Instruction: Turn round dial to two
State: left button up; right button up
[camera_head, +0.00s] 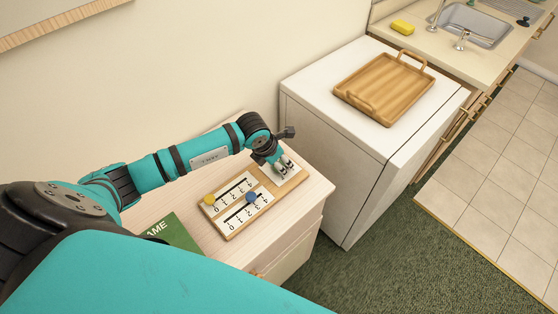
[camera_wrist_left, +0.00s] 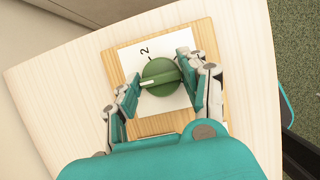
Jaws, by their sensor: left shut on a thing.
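The round dial (camera_wrist_left: 160,75) is a green knob with a raised bar and a white pointer mark. It sits on a white card on a wooden plate (camera_wrist_left: 116,67). The mark points to the left in the left wrist view. A printed "2" (camera_wrist_left: 144,50) shows above and left of the knob, off the mark's line; other numbers are hidden. My left gripper (camera_wrist_left: 160,72) is shut on the dial, one finger on each side. In the head view my left gripper (camera_head: 282,169) is over the plate (camera_head: 291,183) and hides the knob. My right gripper is not in view.
A board with two sliders, a yellow knob (camera_head: 209,199) and a blue knob (camera_head: 251,197), lies beside the dial plate on the wooden cabinet top (camera_head: 313,190). A green game box (camera_head: 174,233) lies nearer. A white appliance (camera_head: 330,100) bearing a wooden tray (camera_head: 385,88) stands to the right.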

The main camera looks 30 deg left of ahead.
pick_arm(q)
jog(key=shift+a+f+m+h+b, duration=0.15)
jog(key=shift+m+h+b, duration=0.15)
jog(key=shift+m+b, duration=0.6)
jog(key=m+g+h+b, duration=0.1)
jog(key=m+b, duration=0.3)
jog(key=b, duration=0.2)
jog(key=m+g+h+b, duration=0.1)
jog(key=m+b, duration=0.4)
jog(key=b, duration=0.1)
jog(key=shift+w+g, duration=0.2)
jog(key=shift+g, duration=0.2)
jog(key=shift+m+g+h+b, duration=0.3)
jog(key=shift+m+g+b, duration=0.3)
jog(key=shift+m+b, duration=1.05)
jog(key=shift+r, duration=0.2)
